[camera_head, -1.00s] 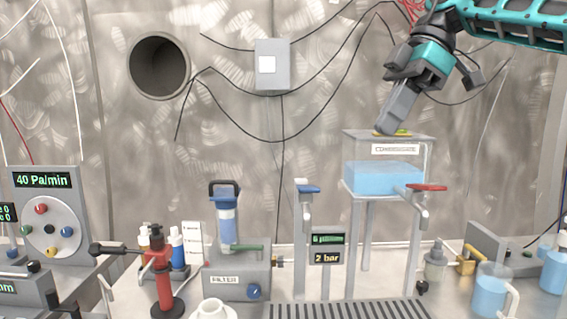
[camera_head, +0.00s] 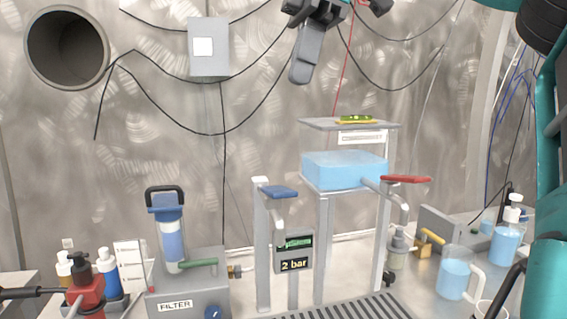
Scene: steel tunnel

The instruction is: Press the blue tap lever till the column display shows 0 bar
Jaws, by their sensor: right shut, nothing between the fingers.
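The blue tap lever (camera_head: 281,192) sits on top of a white column with a spout, left of the water tank. The column display (camera_head: 294,253) beside it reads "2 bar" on its lower line; its upper green line is too small to read. My right gripper (camera_head: 301,77) is shut and empty, pointing down in front of the wall, well above the blue lever and a little to its right. Its fingers touch nothing. My left gripper is not in view.
A tank of blue water (camera_head: 344,170) stands on legs with a red lever (camera_head: 406,179) at its right. A filter unit (camera_head: 188,283) stands at the left. A jug (camera_head: 455,277) and bottles are at the right. A drain grate (camera_head: 372,309) lies in front.

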